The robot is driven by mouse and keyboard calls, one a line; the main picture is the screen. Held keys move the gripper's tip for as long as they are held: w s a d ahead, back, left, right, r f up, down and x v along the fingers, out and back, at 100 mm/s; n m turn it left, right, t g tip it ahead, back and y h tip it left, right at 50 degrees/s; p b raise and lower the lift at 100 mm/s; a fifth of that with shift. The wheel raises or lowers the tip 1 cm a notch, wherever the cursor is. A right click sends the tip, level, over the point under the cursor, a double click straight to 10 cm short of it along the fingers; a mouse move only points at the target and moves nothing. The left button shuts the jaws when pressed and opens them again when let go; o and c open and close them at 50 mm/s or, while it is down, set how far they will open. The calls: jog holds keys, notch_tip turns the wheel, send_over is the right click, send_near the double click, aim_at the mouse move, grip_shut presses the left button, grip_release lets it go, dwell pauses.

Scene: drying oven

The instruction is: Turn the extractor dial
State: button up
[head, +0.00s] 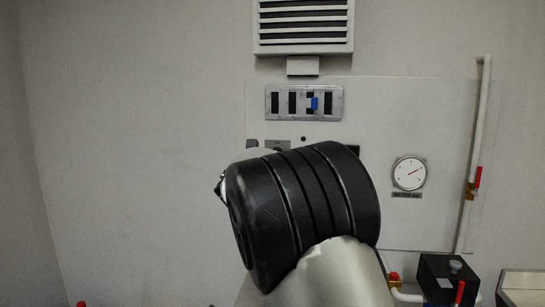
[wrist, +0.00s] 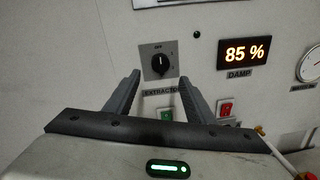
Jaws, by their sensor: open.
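The extractor dial (wrist: 160,62) is a black knob on a square grey plate marked OFF, with an EXTRACTOR label below it, in the wrist view. Its pointer stands roughly upright, toward OFF. My gripper (wrist: 158,85) is open, its two dark fingers apart on either side below the dial plate, with nothing between them. The fingertips look short of the dial; the exact gap cannot be told. In the head view my arm hides the dial, and only the top edge of its grey plate (head: 278,145) shows above the arm.
A lit display reading 85 % (wrist: 245,52), labelled DAMP, is right of the dial. Below are a green switch (wrist: 167,115) and a red switch (wrist: 225,108). The head view shows a vent (head: 304,27), a switch strip (head: 304,102), a round gauge (head: 409,173) and a pipe (head: 478,130).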

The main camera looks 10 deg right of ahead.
jog(key=p+x, duration=0.1)
jog(key=x, duration=0.7)
jog(key=shift+p, duration=0.3)
jog(key=shift+c, duration=0.3)
jog(key=c, duration=1)
